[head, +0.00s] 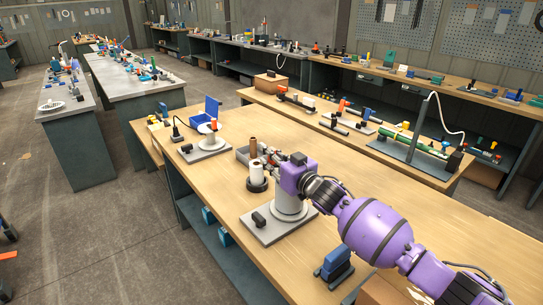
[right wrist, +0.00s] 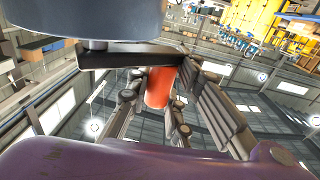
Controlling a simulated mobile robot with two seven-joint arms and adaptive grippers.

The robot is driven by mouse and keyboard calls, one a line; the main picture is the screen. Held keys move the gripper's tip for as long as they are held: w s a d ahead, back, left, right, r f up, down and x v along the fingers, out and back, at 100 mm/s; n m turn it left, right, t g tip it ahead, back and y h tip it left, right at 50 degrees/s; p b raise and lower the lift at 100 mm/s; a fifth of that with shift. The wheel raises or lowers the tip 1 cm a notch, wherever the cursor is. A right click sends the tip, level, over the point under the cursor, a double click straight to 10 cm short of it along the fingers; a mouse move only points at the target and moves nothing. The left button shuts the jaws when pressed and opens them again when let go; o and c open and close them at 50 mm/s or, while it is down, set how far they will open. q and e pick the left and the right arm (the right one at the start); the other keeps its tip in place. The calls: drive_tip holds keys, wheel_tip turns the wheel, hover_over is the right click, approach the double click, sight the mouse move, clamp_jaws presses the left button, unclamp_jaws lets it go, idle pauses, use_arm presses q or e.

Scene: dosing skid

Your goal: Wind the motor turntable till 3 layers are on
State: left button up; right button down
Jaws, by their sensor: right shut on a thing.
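A grey baseplate (head: 262,230) carries a pale round drum (head: 291,204) and a small black block (head: 262,217); I take this to be the motor turntable. My right gripper (head: 286,162) is above the drum, its purple palm hiding the drum's top. In the right wrist view, its fingers are shut around an orange upright handle (right wrist: 158,87), beside a dark flat bar (right wrist: 118,58) and a large grey round body (right wrist: 85,18). I cannot count any layers on the drum. My left gripper is not in view.
A white roll (head: 257,171) on a black foot and a brown roll (head: 253,148) stand just behind left. A blue-black tool (head: 335,264) sits near the bench's front.

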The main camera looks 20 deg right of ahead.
drive_tip(key=shift+r, duration=0.1)
drive_tip(key=shift+w+r+m+t+h+p, duration=0.2)
drive_tip(key=shift+w+m+t+h+p, duration=0.15)
drive_tip(key=shift+m+h, duration=0.4)
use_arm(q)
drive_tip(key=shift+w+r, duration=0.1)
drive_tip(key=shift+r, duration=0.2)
use_arm(e)
drive_tip(key=m+h, duration=0.1)
drive_tip(key=h, duration=0.1)
drive_tip(key=w+d+m+h, duration=0.1)
drive_tip(key=m+h, duration=0.1)
drive_tip(key=h, duration=0.1)
drive_tip(key=shift+w+d+f+h, duration=0.1)
drive_tip(key=shift+w+d+h, duration=0.05)
drive_tip(key=shift+w+h, duration=0.1)
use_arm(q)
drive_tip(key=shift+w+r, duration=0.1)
use_arm(e)
drive_tip(key=c, duration=1.6)
unclamp_jaws()
drive_tip(key=shift+s, duration=0.1)
drive_tip(key=shift+o, duration=0.2)
drive_tip(key=shift+f, duration=0.1)
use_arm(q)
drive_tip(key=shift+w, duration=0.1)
